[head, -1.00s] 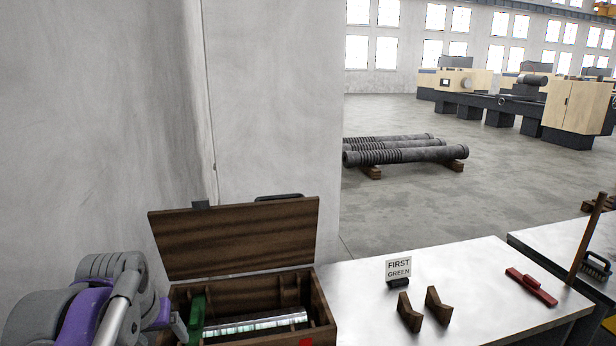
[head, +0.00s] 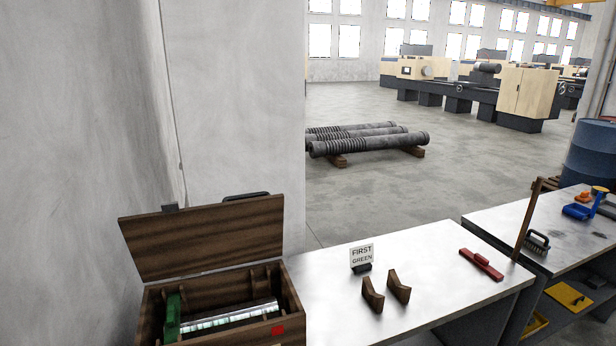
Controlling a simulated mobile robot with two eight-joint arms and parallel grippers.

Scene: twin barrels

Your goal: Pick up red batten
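The red batten (head: 482,264) lies flat on the light metal table (head: 440,292), near its right edge. It is a narrow red bar with a raised grip-like piece on top. Nothing covers it. Neither of my grippers shows in the head view now, so I cannot see how they stand relative to the batten.
An open wooden box (head: 289,306) holds a green piece (head: 172,318) and a shiny cylinder (head: 230,318). Two wooden V-blocks (head: 373,295) and a "FIRST GREEN" sign (head: 362,255) stand left of the batten. A wooden post (head: 527,220) and brush (head: 537,242) are to its right.

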